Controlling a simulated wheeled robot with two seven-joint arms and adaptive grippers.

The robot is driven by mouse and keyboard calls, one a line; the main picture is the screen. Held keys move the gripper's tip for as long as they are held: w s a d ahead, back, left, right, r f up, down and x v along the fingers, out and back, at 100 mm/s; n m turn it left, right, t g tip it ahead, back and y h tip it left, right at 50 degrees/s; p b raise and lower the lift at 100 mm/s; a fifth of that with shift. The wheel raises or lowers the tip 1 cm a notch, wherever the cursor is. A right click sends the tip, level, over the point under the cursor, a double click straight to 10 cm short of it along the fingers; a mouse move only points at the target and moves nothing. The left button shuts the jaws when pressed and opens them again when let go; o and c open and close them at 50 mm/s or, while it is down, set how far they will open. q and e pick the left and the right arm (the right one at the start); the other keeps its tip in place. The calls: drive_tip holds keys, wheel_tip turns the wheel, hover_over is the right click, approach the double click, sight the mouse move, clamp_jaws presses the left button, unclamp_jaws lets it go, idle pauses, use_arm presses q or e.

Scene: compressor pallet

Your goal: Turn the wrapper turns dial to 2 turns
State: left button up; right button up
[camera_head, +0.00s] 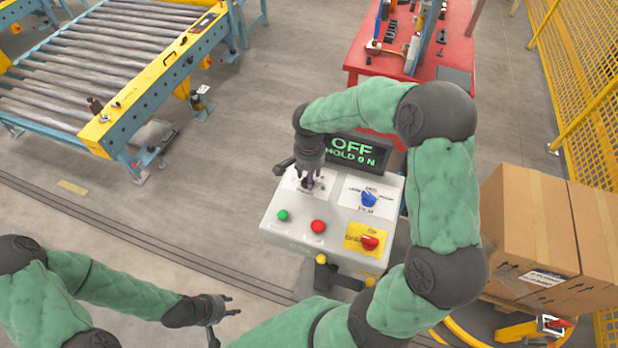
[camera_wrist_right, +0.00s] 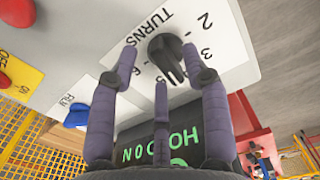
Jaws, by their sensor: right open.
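The black turns dial (camera_wrist_right: 168,52) sits on a white plate marked TURNS (camera_wrist_right: 122,38), with the numbers 2, 3 and others around it, in the right wrist view. Its ridge points down toward the lower numbers; I cannot tell at which one. My right gripper (camera_wrist_right: 165,72) is open, with fingers on both sides of the dial and one below it. I cannot tell whether they touch it. In the head view my right gripper (camera_head: 311,180) hides the dial on the control panel (camera_head: 288,235). My left gripper (camera_head: 225,318) is open and empty, left of the panel.
The panel has a green button (camera_head: 283,215), a red button (camera_head: 318,226), a blue dial (camera_head: 368,199) and a red switch (camera_head: 369,242). A display (camera_head: 351,152) reads OFF and HOLD ON. A roller conveyor (camera_head: 105,55), red table (camera_head: 460,50) and cardboard boxes (camera_head: 530,225) stand around.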

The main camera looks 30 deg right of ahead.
drive_tip(key=shift+f, duration=0.65)
drive_tip(key=shift+a, duration=0.1)
clamp_jaws()
